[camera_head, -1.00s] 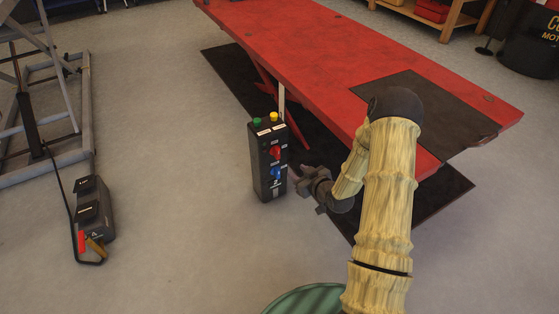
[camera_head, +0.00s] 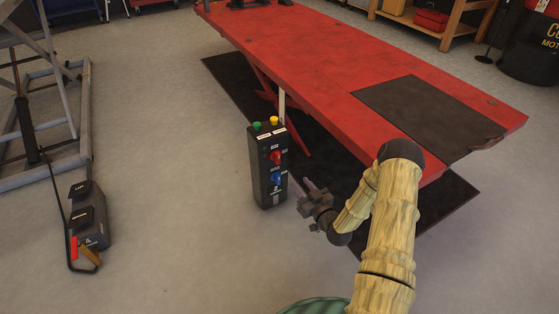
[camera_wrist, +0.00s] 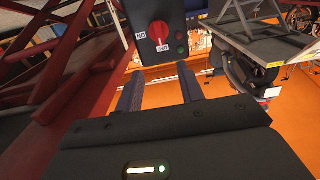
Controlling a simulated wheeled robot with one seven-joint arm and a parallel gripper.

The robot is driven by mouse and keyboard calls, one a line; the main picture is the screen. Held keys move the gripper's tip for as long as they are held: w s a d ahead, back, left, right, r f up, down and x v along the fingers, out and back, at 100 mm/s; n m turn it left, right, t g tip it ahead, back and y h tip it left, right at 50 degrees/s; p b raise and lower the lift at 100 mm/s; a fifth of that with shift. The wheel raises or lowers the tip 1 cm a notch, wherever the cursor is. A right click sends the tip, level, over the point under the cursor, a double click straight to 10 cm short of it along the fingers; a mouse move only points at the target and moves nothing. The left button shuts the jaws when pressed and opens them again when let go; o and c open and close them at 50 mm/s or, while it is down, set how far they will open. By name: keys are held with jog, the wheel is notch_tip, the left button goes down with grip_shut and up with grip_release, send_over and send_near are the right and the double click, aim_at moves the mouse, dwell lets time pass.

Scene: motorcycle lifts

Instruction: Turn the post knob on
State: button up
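The post is a black upright control box (camera_head: 265,165) on the floor beside the red lift table. It has a green and a yellow button on top, and a red knob (camera_head: 275,157) above a blue knob (camera_head: 276,178) on its face. In the wrist view the red knob (camera_wrist: 159,32) has a white pointer line, roughly vertical, and two labels that read upside down, like ON at left and OFF below. My gripper (camera_head: 308,186) is right of the post, apart from it. In the wrist view its two fingers (camera_wrist: 159,72) are spread, with nothing between them.
The red lift table (camera_head: 370,70) stands behind and right of the post on a black mat (camera_head: 225,70). A black pedal unit (camera_head: 88,220) with a cable lies on the floor at left, near a grey lift frame (camera_head: 60,160). Floor between them is clear.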

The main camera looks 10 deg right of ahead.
aim_at(279, 158)
jog(key=b+x, duration=0.3)
jog(key=x, duration=0.4)
jog(key=b+x, duration=0.3)
jog(key=x, duration=0.4)
jog(key=shift+w+f+b, duration=0.15)
jog(key=shift+f+b, duration=0.05)
jog(key=shift+b, duration=0.15)
jog(key=shift+w+a+r, duration=0.2)
jog(key=shift+w+a, duration=0.05)
jog(key=shift+w, duration=0.35)
grip_shut()
